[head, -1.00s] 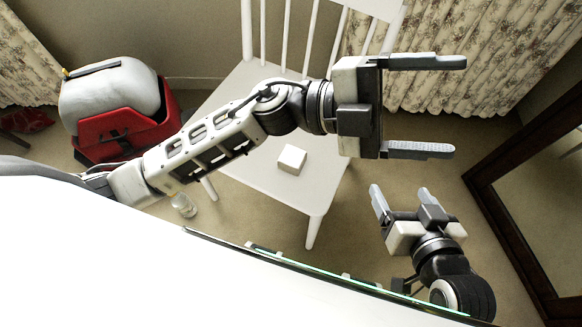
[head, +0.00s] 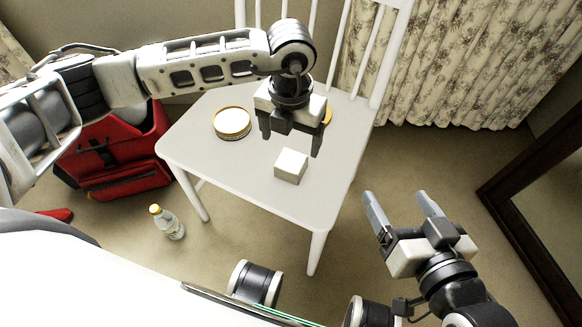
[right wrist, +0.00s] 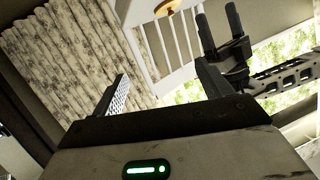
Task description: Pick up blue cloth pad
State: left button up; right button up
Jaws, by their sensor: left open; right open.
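No blue cloth pad can be made out in either view. My left gripper (head: 290,147) points down over the white chair seat (head: 215,160), open, with nothing visible between its fingers. A small white block (head: 291,166) lies on the seat just below it in the picture; I cannot tell the height between them. My right gripper (head: 395,195) is open and empty, to the right of the chair. Its two spread fingers (right wrist: 165,85) also show in the right wrist view, with my left gripper (right wrist: 218,25) beyond.
A round cream-topped tin (head: 232,122) sits on the seat. A yellow-orange item (head: 327,116) is partly hidden behind my left gripper. A red suitcase (head: 125,170) and a bottle (head: 167,222) are on the floor left. A dark-framed mirror (head: 535,200) stands right, curtains (head: 460,60) behind.

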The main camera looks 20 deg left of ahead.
aim_at(291, 161)
pick_arm(q)
notch_tip(291, 161, down, 4)
jog(key=shift+r+b, duration=0.15)
jog(key=shift+b, duration=0.2)
notch_tip(291, 161, down, 4)
jog(key=shift+f+b, duration=0.15)
jog(key=shift+b, duration=0.85)
jog(key=shift+f, duration=0.35)
jog(key=c, duration=1.1)
pick_arm(e)
jog(key=shift+w+a+r+m+t+y, duration=0.2)
jog(key=shift+a+r+m+t+y, duration=0.2)
jog(key=shift+a+r+m+y, duration=0.15)
